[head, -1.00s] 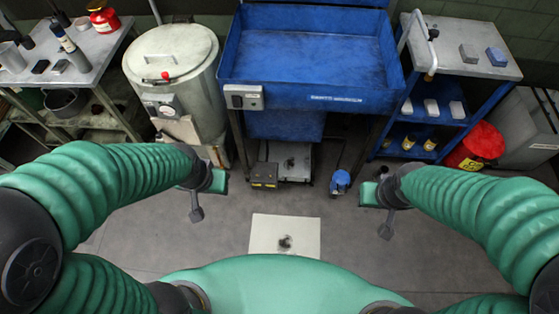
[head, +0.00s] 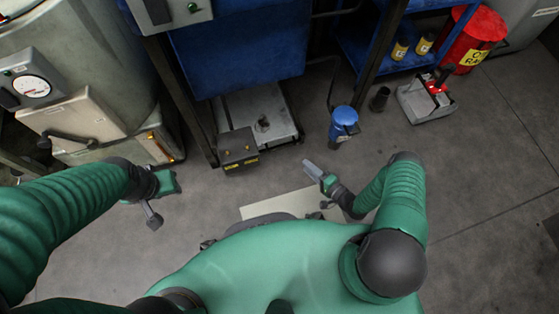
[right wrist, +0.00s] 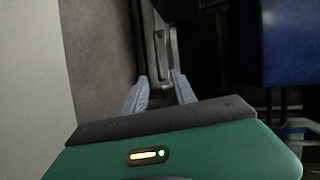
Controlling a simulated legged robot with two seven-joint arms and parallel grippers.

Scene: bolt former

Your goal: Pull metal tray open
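The metal tray (head: 277,112) is a flat grey pan on the floor under the blue machine, with a dark spot on it. A dark box with a yellow label (head: 238,149) stands at its front left. My right gripper (head: 313,171) is in front of the tray's right side, apart from it. In the right wrist view, its two fingers (right wrist: 160,93) are spread with nothing between them. Beyond them is a grey metal face with a long handle (right wrist: 159,53), seemingly the tray's front. My left gripper (head: 153,208) hangs at the left, away from the tray; its fingers are unclear.
A blue-topped canister (head: 343,122) stands right of the tray, near my right gripper. The machine's leg (head: 185,103) is left of the tray. A grey boiler (head: 82,60) is at the left, a grey tool carrier (head: 427,100) at the right.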

